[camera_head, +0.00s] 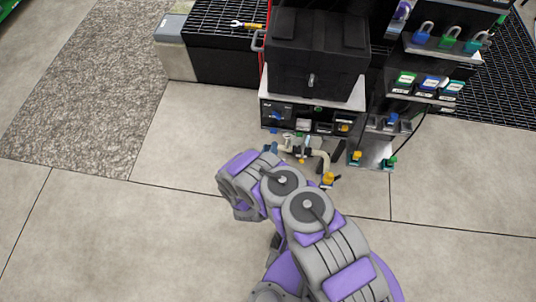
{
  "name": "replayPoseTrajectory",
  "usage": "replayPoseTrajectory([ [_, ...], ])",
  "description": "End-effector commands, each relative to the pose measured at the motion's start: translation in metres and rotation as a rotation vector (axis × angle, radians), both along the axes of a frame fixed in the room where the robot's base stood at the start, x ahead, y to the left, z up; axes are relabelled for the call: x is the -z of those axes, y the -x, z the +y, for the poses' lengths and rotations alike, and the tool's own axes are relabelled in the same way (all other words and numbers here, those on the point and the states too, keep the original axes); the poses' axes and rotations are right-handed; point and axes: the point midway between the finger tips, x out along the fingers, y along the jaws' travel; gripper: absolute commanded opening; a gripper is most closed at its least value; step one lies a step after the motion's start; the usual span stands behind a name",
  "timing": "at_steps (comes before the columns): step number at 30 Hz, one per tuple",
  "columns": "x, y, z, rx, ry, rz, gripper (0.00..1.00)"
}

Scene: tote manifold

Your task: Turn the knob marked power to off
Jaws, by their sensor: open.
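The panel (310,107) with knobs and switches stands below a black box in the upper middle of the view. My purple and grey arm reaches up from the bottom. My gripper (243,211) is at its far left end, open, in front of the panel and apart from it. Its fingers are mostly hidden by the arm.
Pipes with valve handles (319,153) stick out low beneath the panel. A rack with padlocks (450,43) and tags (405,79) stands at right. A black grated bench (222,50) holds a yellow-handled wrench (247,25). The floor left of my arm is clear.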

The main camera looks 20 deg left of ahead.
Motion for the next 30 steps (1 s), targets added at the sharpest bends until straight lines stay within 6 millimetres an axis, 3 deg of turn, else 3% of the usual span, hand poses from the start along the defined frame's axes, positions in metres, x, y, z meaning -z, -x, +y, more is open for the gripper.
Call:
replayPoseTrajectory([
  [3, -0.001, 0.018, -0.004, -0.002, 0.001, 0.0, 0.41],
  [9, -0.001, 0.032, -0.007, -0.001, -0.001, -0.002, 0.41],
  [30, -0.002, 0.028, -0.007, 0.007, -0.007, 0.01, 0.41],
])
